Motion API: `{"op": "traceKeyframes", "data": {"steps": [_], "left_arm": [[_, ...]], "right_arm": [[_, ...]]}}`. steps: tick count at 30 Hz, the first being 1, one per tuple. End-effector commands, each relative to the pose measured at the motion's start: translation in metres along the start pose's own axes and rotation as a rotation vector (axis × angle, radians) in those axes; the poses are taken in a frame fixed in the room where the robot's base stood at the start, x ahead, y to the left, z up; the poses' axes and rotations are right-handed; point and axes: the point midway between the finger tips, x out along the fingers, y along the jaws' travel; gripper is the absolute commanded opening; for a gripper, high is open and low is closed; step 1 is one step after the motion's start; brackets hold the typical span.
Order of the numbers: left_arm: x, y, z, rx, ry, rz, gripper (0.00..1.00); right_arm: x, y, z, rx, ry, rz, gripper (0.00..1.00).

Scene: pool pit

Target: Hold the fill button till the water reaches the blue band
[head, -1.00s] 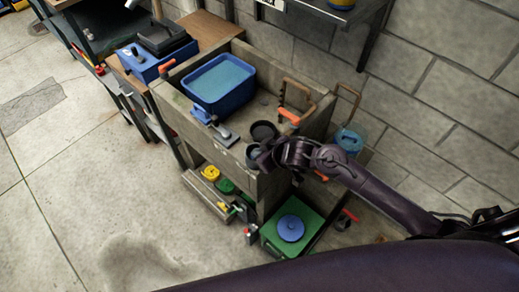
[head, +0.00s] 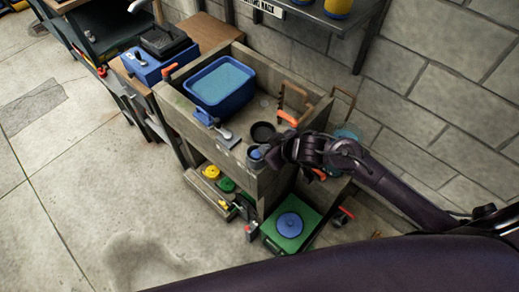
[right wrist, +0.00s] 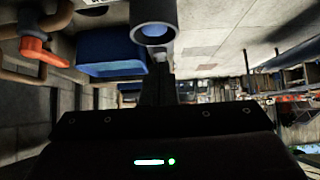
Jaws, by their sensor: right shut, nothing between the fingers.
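A blue tub (head: 217,94) of light-blue water (head: 223,79) sits in the grey trough (head: 277,72); it also shows in the right wrist view (right wrist: 108,54). My right gripper (head: 270,157) is shut and empty at the trough's near right corner, beside a small blue-grey cup-like piece (head: 256,153). A blue cylinder with a grey rim (right wrist: 154,24) is close ahead in the right wrist view. I cannot tell whether the fingers touch it. I cannot make out a fill button or a blue band. My left gripper is not in view.
A dark round dish (head: 263,132) and a blue fixture with a grey lever (head: 212,121) are near the gripper. Brown pipes with an orange handle (head: 287,118) rise behind. A green box (head: 286,233) stands below.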

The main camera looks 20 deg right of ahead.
Motion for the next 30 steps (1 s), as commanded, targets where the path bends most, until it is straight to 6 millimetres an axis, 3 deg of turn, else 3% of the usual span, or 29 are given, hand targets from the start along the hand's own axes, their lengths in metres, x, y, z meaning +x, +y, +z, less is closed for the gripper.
{"op": "traceKeyframes", "data": {"steps": [3,10,30], "left_arm": [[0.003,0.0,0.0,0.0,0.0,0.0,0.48],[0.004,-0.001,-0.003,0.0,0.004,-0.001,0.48],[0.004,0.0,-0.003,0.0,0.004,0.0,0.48]], "right_arm": [[-0.026,0.001,0.0,-0.004,0.003,0.003,0.0],[-0.056,0.001,-0.003,-0.001,0.006,0.002,0.0],[-0.061,0.001,-0.004,0.0,0.008,0.002,0.0]]}}
